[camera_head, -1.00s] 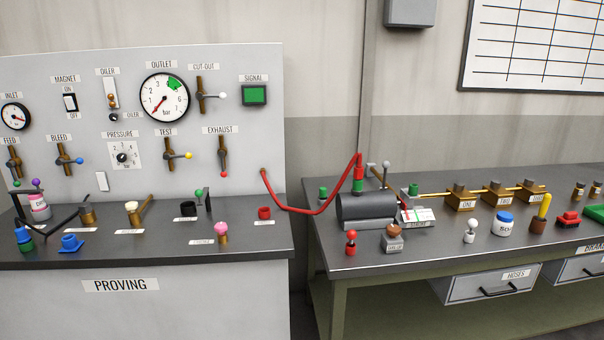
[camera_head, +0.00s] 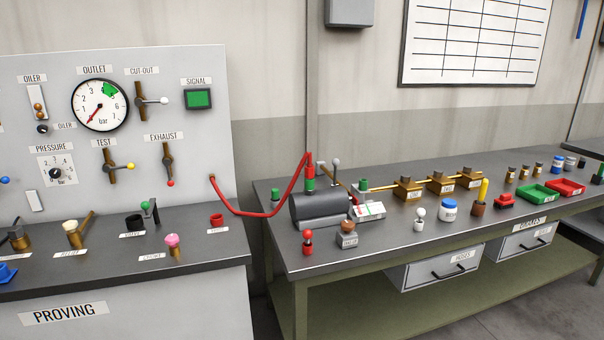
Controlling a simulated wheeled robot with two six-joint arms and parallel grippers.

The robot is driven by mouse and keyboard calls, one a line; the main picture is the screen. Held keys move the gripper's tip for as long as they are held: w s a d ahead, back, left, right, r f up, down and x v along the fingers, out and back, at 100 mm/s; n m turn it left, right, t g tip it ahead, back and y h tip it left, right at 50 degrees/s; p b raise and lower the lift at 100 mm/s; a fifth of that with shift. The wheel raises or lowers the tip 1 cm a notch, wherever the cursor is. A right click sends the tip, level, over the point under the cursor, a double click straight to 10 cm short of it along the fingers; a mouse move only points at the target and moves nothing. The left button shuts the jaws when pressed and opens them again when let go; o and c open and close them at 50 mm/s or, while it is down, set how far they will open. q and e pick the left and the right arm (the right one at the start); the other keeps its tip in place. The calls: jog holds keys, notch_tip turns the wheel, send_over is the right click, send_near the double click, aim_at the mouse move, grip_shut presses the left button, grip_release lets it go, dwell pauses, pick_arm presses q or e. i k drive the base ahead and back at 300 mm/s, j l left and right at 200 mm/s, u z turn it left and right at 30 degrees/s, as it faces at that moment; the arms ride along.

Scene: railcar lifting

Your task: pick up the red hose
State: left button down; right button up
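The red hose (camera_head: 247,213) hangs in a sagging curve between the panel's right edge and the dark cylinder (camera_head: 321,207) on the right bench. Its left end meets the panel. Its right end rises to a red fitting (camera_head: 309,163) above a green collar on the cylinder. Neither of my grippers shows in the view.
The proving bench (camera_head: 64,313) stands at left with its gauge panel, valves and small parts. A gap separates it from the right bench (camera_head: 390,258), which holds brass blocks, jars, a green tray (camera_head: 538,195) and a red tray (camera_head: 566,187). Two drawers hang below.

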aim_at(308, 169)
jog(key=i+l, duration=0.9)
jog(key=l, duration=0.1)
